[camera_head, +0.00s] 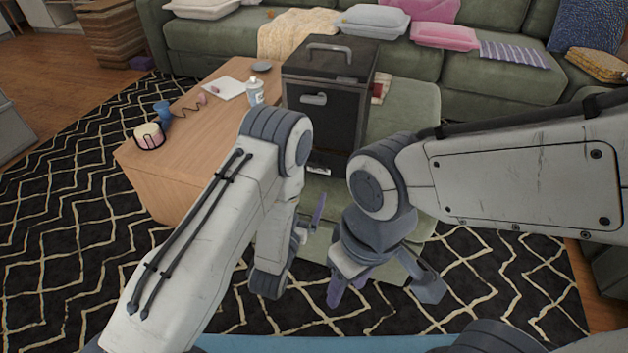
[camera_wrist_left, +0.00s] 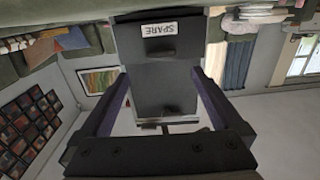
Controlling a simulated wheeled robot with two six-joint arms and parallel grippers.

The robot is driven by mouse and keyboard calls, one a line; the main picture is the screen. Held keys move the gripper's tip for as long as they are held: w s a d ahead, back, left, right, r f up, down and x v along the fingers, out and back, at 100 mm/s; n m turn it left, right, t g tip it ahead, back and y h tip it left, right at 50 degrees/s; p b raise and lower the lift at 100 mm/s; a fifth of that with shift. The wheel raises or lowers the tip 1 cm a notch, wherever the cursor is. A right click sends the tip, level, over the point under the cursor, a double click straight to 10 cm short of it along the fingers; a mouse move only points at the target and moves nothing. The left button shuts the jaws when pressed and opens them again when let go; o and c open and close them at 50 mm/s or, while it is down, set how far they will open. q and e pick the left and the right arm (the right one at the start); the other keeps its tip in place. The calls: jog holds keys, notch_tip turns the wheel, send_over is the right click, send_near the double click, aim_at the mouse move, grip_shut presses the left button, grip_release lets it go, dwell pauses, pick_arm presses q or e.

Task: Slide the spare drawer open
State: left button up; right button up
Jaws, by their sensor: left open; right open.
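A dark cabinet (camera_head: 358,110) stands at the middle back, with a handle on its top and a grey handle (camera_head: 314,98) on its front. A white label (camera_head: 318,169) sits low on that front, partly behind my left arm. In the left wrist view the label (camera_wrist_left: 158,29) reads SPARE on the dark cabinet front (camera_wrist_left: 160,90). My left gripper (camera_head: 309,222) is open and points toward the cabinet; its two fingers (camera_wrist_left: 160,78) frame the front below the label in that view, with nothing visible held. My right gripper (camera_head: 385,285) is open, lower and right, apart from the cabinet.
A green sofa (camera_head: 480,75) with cushions stands behind.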

aim_at(316, 167)
pick_arm(q)
jog(key=b+x, duration=0.2)
jog(key=x, duration=0.8)
jog(key=shift+w+a, duration=0.1)
jog(key=shift+a, duration=0.05)
pick_arm(e)
notch_tip(316, 167, down, 2)
jog(key=shift+f, duration=0.15)
